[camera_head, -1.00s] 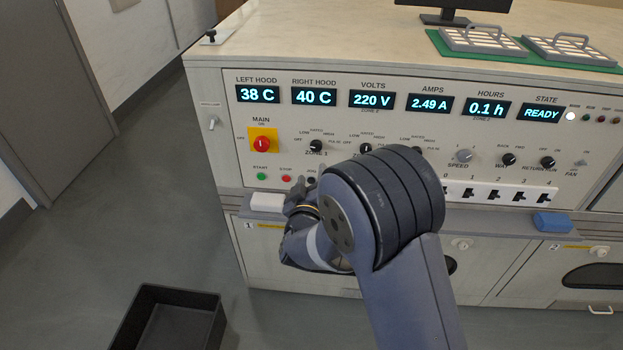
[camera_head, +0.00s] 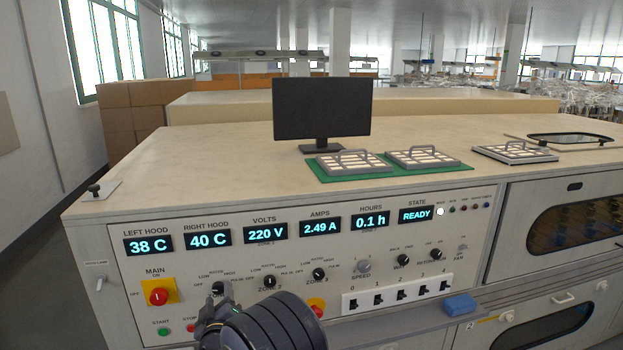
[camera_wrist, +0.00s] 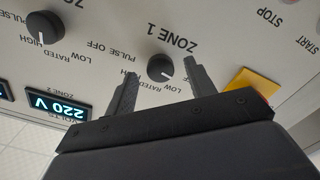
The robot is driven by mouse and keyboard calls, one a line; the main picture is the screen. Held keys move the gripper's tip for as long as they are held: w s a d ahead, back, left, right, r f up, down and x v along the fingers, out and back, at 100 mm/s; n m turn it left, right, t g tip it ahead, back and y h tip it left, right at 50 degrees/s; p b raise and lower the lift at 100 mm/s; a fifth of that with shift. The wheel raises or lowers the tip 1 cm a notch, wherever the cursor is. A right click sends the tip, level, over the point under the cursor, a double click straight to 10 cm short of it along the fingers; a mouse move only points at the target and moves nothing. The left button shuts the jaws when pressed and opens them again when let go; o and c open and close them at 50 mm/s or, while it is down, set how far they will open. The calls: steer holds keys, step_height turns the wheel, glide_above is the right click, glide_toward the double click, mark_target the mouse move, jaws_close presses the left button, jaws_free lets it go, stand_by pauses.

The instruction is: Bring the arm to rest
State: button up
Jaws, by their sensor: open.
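My gripper (camera_wrist: 162,72) is open and empty in the wrist view. Its two dark fingers point at the panel, with the ZONE 1 knob (camera_wrist: 160,68) showing between their tips. I cannot tell how far the tips stand off the panel. In the head view my arm rises from the bottom edge, and my gripper (camera_head: 212,298) overlaps the area just below the ZONE 1 knob (camera_head: 218,288). The arm's wrist hides part of the lower panel. The control panel (camera_head: 130,285) reads 38 C, 40 C, 220 V, 2.49 A, 0.1 h and READY.
A red main switch (camera_head: 158,296) on a yellow plate sits left of my gripper. A blue block (camera_head: 459,305) rests on the ledge at right. On the bench top stand a monitor (camera_head: 322,108) and trays on a green mat (camera_head: 330,176). Space above the bench is free.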

steer(key=shift+w+a, duration=0.15)
steer(key=shift+w, duration=0.5)
steer(key=shift+s, duration=0.2)
